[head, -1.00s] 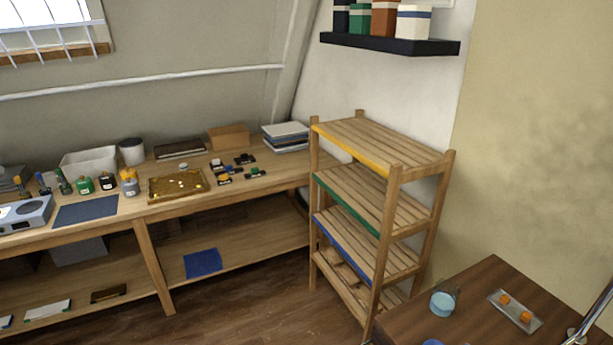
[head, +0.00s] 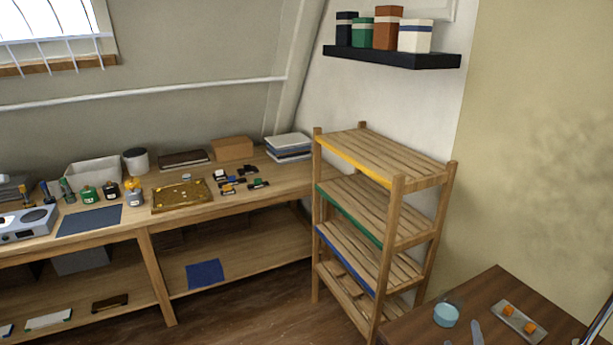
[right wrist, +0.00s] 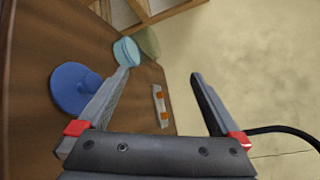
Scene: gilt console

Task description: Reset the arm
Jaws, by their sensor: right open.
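My right gripper (right wrist: 160,76) is open and empty in the right wrist view, its two grey fingers spread wide over the dark brown table (right wrist: 40,75). A grey finger of it also shows at the bottom of the head view, between a light-blue-topped round jar (head: 446,315) and a small tray with orange pieces (head: 519,322). In the right wrist view the jar (right wrist: 126,52) lies beyond the left fingertip, and the tray (right wrist: 160,106) appears between the fingers. My left gripper is not in view.
A blue round object (right wrist: 75,88) is close beside the left finger. A wooden slatted rack (head: 385,155) stands behind the brown table. A long workbench (head: 225,205) with bottles, a gold tray and books runs along the wall. A dark wall shelf (head: 390,56) holds several canisters.

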